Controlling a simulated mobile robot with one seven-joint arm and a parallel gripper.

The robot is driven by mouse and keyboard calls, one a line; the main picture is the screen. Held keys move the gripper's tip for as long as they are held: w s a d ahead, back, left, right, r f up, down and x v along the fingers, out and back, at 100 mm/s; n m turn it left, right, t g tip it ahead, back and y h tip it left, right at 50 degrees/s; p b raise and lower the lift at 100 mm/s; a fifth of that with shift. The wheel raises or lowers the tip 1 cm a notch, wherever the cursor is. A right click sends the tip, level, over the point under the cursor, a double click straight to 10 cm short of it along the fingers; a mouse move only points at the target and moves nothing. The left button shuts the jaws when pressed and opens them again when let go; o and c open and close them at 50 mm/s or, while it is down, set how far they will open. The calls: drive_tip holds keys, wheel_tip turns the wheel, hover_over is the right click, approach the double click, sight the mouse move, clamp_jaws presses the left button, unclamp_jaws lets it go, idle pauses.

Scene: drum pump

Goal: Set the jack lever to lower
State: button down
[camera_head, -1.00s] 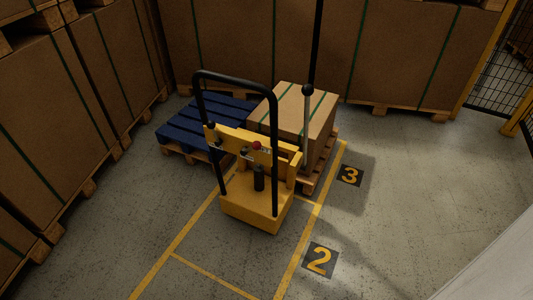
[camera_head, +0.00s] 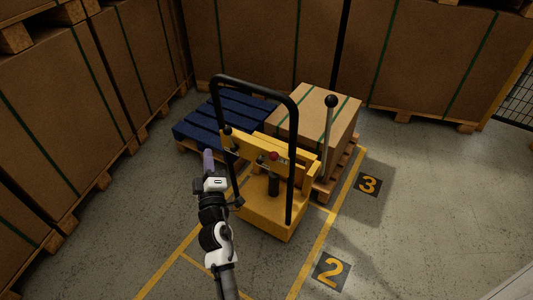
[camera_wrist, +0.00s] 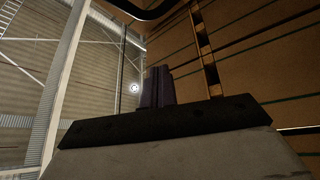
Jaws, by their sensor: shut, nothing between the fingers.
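The yellow jack (camera_head: 262,215) stands on the floor with a black hoop handle (camera_head: 252,84) over it. A small lever with a red knob (camera_head: 274,156) sits at the middle of its yellow panel. A black knob (camera_head: 227,131) is at the panel's left end. A tall grey lever with a black ball (camera_head: 331,101) rises on the right. I cannot tell the levers' settings. My gripper (camera_head: 208,160), with purple fingers, is shut and empty, left of the hoop handle and apart from the red knob in the picture. Its fingers show in the wrist view (camera_wrist: 157,88), pointing up.
A blue pallet (camera_head: 200,125) lies behind the jack on the left. A strapped carton (camera_head: 310,112) on a wooden pallet stands behind it on the right. Large cartons (camera_head: 260,45) wall the back and left. The floor (camera_head: 430,200) at right is free, with yellow lines and numbers.

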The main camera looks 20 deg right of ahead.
drive_tip(key=s+d+f+g+h, duration=0.3)
drive_tip(key=d+f, duration=0.6)
drive_tip(key=d, duration=0.1)
drive_tip(key=shift+s+d+f+h, duration=0.2)
drive_tip(key=shift+d+f+h, duration=0.1)
drive_tip(key=shift+d+h, duration=0.1)
drive_tip(key=shift+w, duration=0.1)
drive_tip(key=r+p, duration=0.2)
drive_tip(key=p, duration=0.1)
hover_over(266, 159)
drive_tip(key=a, duration=0.4)
drive_tip(key=s, duration=0.1)
drive_tip(key=s+d+f, duration=0.1)
drive_tip(key=s+d+p, duration=0.1)
drive_tip(key=shift+s+d+f, duration=0.15)
drive_tip(key=shift+f, duration=0.2)
drive_tip(key=shift+d+f, duration=0.1)
drive_tip(key=shift+d, duration=0.05)
drive_tip(key=shift+s+m+b, duration=0.15)
drive_tip(key=shift+m+b, duration=0.15)
